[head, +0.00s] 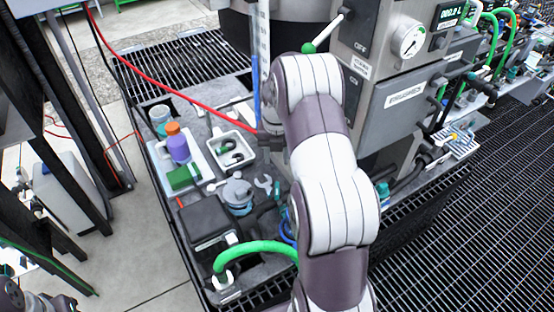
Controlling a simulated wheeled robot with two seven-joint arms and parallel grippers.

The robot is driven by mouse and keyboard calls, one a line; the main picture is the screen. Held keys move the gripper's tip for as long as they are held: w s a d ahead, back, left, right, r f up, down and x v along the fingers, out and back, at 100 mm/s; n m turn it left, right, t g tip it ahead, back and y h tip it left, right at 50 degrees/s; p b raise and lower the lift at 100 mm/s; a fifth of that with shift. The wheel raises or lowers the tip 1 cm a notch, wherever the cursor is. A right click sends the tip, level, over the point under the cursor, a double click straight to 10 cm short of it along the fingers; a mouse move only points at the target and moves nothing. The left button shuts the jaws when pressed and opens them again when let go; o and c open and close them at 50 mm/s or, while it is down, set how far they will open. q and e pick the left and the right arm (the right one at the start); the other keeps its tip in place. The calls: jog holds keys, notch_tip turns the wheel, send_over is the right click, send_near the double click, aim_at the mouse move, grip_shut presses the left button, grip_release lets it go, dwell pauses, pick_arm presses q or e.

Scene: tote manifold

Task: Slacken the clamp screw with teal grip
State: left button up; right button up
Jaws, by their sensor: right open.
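My right arm reaches in from the bottom centre and bends down over the grey tote. My right gripper (271,143) is open above the tote, to the right of a white tray, with its fingertips small and partly hidden by the arm. A small teal part (383,190) shows just right of my forearm, low beside the grey cabinet. I cannot tell whether it is the clamp screw's teal grip. The arm hides much of the area between it and the gripper. My left gripper is not in view; only a bit of the left arm may show at the bottom left corner.
The tote holds a purple bottle with an orange cap (177,143), a green block (182,178), a white tray (234,158), a wrench (263,184) and a black box (206,222). A green hose (255,246) arches at the front. A grey cabinet (402,102) with a gauge stands behind.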

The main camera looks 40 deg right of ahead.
jog(key=s+a+m, duration=0.1)
jog(key=a+m, duration=0.3)
jog(key=m, duration=2.9)
send_over(277, 188)
notch_tip(277, 188, down, 5)
jog(key=shift+a+r, duration=0.1)
jog(key=shift+a, duration=0.05)
jog(key=shift+f+m, duration=0.25)
jog(key=shift+m, duration=0.55)
jog(key=shift+f+m, duration=0.2)
jog(key=shift+m, duration=0.3)
notch_tip(277, 188, down, 7)
jog(key=shift+f, duration=0.2)
jog(key=shift+c, duration=0.3)
grip_shut()
